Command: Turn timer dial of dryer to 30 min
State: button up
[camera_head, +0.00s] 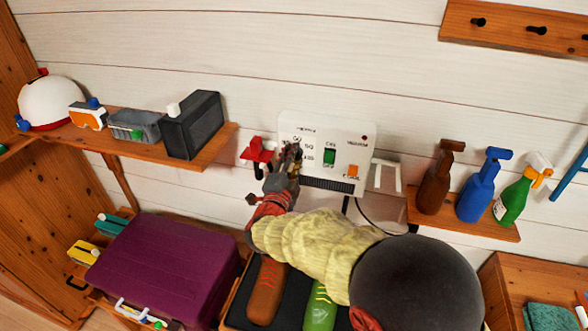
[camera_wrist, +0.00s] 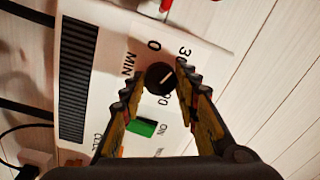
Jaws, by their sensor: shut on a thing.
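The dryer (camera_head: 350,128) is a white panel on the wall, with a green switch (camera_head: 330,157) and an orange switch (camera_head: 353,172). In the wrist view its timer dial (camera_wrist: 158,78) is a round black knob with a white pointer line slanting toward the upper right. My gripper (camera_wrist: 159,74) is shut on the dial, one finger on each side. In the head view my gripper (camera_head: 290,163) covers the dial at the panel's lower left.
A red object (camera_head: 260,151) hangs left of the dryer, and a white bracket (camera_head: 386,171) is at its right. Spray bottles (camera_head: 480,185) stand on the right shelf. A black box (camera_head: 192,125) is on the left shelf, above a purple suitcase (camera_head: 165,265).

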jog(key=shift+f+m+b, duration=0.15)
jog(key=shift+m+b, duration=0.45)
jog(key=shift+b, duration=0.15)
jog(key=o, duration=1.1)
jog(key=shift+o, duration=0.2)
jog(key=shift+s, duration=0.1)
jog(key=s+a, duration=0.2)
jog(key=s, duration=0.9)
jog(key=shift+s, duration=0.3)
jog(key=shift+f, duration=0.1)
